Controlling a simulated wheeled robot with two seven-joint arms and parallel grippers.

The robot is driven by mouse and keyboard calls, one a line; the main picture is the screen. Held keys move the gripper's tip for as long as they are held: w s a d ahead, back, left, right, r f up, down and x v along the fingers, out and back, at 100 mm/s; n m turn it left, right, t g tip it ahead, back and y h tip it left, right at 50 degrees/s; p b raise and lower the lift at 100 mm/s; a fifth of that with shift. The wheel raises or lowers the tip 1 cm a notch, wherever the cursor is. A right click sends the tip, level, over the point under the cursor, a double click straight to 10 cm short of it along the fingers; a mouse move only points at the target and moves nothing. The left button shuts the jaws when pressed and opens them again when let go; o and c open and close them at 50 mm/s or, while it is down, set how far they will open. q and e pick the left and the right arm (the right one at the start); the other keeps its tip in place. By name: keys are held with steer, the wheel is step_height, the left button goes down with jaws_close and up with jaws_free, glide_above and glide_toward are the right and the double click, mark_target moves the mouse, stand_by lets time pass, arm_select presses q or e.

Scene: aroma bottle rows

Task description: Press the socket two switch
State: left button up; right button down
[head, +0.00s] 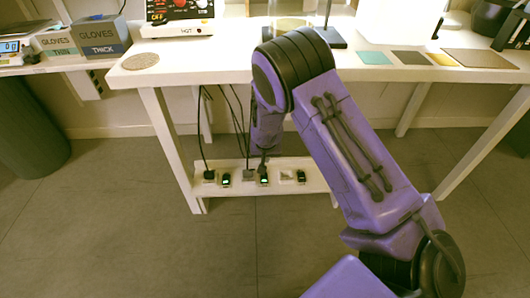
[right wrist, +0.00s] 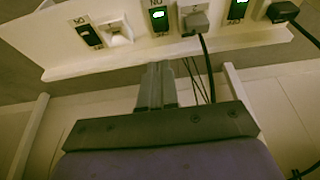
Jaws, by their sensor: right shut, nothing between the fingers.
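A white socket strip (head: 274,190) sits low under the table, with three sockets and a rocker switch beside each. The middle switch (head: 264,180), socket two's by position, glows green; in the right wrist view this switch (right wrist: 159,17) has an "ON" label. A grey plug (right wrist: 195,21) with a black cord sits beside it. My right gripper (head: 263,156) points down at the middle switch, partly hidden by its own arm. In the right wrist view the gripper (right wrist: 158,68) is shut and empty, its tips close to that switch. Contact cannot be told. My left gripper is out of view.
The left switch (head: 225,179) is lit, with a black plug (head: 209,175) beside it. The right switch (head: 301,177) is dark, with an empty socket (head: 287,177). Cords hang behind the gripper. The white table (head: 220,55) is overhead; its legs flank the strip.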

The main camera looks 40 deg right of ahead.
mark_target(265, 177)
steer(key=b+x, duration=0.2)
steer(key=x, duration=0.2)
steer(key=b+x, duration=0.2)
steer(key=x, duration=0.2)
steer(key=b+x, duration=0.3)
steer(key=x, duration=0.2)
steer(key=shift+s+a, duration=0.15)
steer(key=shift+s, duration=0.15)
steer(key=shift+w+f, duration=0.1)
steer(key=shift+f, duration=0.45)
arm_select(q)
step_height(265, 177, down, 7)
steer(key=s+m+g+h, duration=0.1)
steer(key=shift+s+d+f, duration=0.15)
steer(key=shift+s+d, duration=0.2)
